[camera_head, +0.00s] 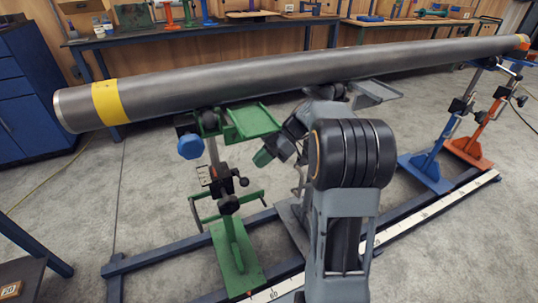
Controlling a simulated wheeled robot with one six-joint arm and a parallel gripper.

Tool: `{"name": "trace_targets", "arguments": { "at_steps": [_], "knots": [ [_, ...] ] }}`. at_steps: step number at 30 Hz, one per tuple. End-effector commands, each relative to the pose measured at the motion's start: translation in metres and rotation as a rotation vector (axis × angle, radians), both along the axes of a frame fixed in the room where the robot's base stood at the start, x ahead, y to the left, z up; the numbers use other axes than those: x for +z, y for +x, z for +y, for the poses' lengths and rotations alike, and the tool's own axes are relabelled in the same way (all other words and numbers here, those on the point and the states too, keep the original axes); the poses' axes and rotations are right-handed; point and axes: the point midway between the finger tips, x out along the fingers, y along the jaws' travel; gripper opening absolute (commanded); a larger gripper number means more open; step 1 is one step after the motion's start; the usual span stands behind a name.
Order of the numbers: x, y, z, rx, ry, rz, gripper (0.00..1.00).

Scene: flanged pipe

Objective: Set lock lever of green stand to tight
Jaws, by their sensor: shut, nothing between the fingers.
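The green stand (233,256) stands upright under the left part of the long pipe (240,83). A black clamp block (222,188) sits on its post, with a small black-knobbed lever (243,181) pointing right. A small pale label plate (203,175) is on the block's left; its marks are too small to read. My arm reaches in from the front right. Its end, with my gripper (277,151), is right of the green stand and below the pipe, apart from the lever. My gripper is shut and empty. Its fingertips are hard to make out.
A blue knob (190,146) and a green tray (252,121) are at the stand's top. A grey stand, partly hidden by my arm, is close on the right. Blue (428,172) and orange (468,146) stands are farther right. Blue floor rails (185,248) run below. Floor at front left is mostly open.

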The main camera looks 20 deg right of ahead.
Motion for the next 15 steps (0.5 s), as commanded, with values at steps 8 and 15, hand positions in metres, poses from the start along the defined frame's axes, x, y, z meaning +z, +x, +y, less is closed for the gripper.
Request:
{"name": "trace_targets", "arguments": {
  "at_steps": [8, 15],
  "knots": [
    [-0.02, -0.002, 0.027, 0.001, 0.0, -0.001, 0.0],
    [-0.025, -0.002, 0.034, -0.002, 0.0, 0.0, 0.0]
  ]
}}
